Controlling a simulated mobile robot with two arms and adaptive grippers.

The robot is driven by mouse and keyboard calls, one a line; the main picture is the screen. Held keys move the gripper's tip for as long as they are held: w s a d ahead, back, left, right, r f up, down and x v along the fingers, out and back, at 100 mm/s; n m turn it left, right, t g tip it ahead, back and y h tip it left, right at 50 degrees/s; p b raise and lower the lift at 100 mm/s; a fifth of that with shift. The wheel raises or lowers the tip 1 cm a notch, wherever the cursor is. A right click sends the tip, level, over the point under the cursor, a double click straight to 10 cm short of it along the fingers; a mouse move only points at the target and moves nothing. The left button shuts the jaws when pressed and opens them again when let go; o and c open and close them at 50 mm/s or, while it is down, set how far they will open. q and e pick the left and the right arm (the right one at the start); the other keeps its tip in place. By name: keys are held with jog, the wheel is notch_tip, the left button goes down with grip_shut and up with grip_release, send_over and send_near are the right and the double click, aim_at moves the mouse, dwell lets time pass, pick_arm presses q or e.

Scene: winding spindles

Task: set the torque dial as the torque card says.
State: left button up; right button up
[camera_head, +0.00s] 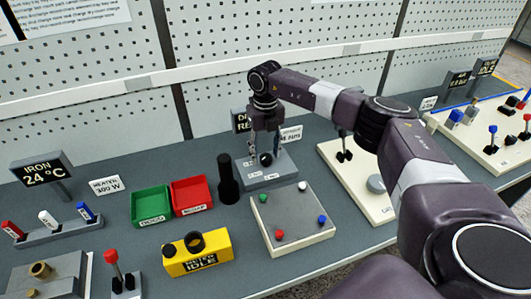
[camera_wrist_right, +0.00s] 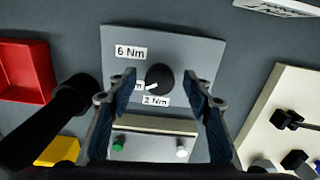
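The torque dial is a round black knob (camera_wrist_right: 160,76) with a white pointer, on a grey plate (camera_wrist_right: 190,50) labelled 6 Nm, 2 Nm and a middle label partly hidden by a finger. The pointer slants left and slightly down, toward the middle label. My right gripper (camera_wrist_right: 160,88) is open, a finger on each side of the knob with visible gaps. In the head view the right gripper (camera_head: 263,148) points down over the grey dial stand (camera_head: 283,172). A white card (camera_head: 291,134) stands behind it; its text is too small to read. My left gripper is not in view.
Left of the dial stand are a black upright cylinder (camera_head: 227,180), a red tray (camera_head: 192,194) and a green tray (camera_head: 151,205). A light plate with coloured pegs (camera_head: 292,222) lies in front. A cream board (camera_head: 355,185) stands to the right.

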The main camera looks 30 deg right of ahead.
aim_at(265, 156)
notch_tip(265, 156, up, 12)
dwell(0.6)
dwell(0.5)
